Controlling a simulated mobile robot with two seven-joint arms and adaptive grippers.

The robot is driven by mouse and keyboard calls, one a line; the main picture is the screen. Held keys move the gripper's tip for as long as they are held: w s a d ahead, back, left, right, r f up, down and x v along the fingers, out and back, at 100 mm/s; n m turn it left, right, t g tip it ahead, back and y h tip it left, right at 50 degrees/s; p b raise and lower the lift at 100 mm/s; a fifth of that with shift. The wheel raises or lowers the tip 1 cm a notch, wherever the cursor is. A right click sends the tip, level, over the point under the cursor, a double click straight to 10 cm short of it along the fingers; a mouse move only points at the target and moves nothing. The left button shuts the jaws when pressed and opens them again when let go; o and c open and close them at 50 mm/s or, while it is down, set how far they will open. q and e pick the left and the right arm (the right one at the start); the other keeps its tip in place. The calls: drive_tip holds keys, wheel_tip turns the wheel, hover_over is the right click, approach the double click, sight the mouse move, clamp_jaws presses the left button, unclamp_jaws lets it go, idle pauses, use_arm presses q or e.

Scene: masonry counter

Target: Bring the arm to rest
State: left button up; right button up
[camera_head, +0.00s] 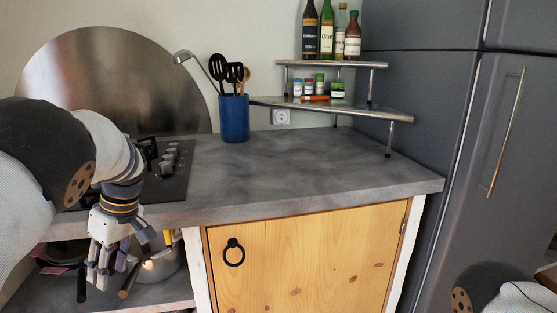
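My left arm comes in from the left, in front of the counter (290,165). Its gripper (93,287) hangs with the fingers pointing down, in front of the open shelf under the counter. The two dark fingertips stand apart with nothing seen between them, so it looks open and empty. Only a rounded part of my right arm (478,290) shows at the bottom right corner; its gripper is out of view.
Pots (158,263) with handles stand on the lower shelf close behind my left gripper. A hob (172,165), a blue utensil holder (234,118) and a corner rack (350,110) with bottles and jars are on the counter. A grey fridge (450,130) stands right. The counter's middle is clear.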

use_arm(q)
drive_tip(key=s+d+f+m+g+h, duration=0.1)
drive_tip(key=s+f+m, duration=0.6)
drive_tip(key=s+f, duration=1.65)
drive_tip(key=s+d+m+h, duration=0.1)
drive_tip(key=s+d+m, duration=0.2)
drive_tip(key=s, duration=0.8)
drive_tip(key=s+d+r+m+h+p, duration=0.1)
drive_tip(key=s+d+m, duration=0.3)
drive_tip(key=s+d, duration=0.3)
drive_tip(key=s, duration=0.4)
drive_tip(key=shift+s+r+h, duration=0.15)
drive_tip(key=shift+s+h, duration=0.2)
drive_tip(key=shift+h, duration=0.05)
clamp_jaws()
use_arm(e)
drive_tip(key=shift+w+r+t, duration=0.25)
drive_tip(key=shift+w+r, duration=0.05)
drive_tip(key=shift+r, duration=0.25)
drive_tip(key=shift+w+r+t, duration=0.25)
drive_tip(key=shift+r, duration=0.25)
use_arm(q)
drive_tip(key=shift+a, duration=0.1)
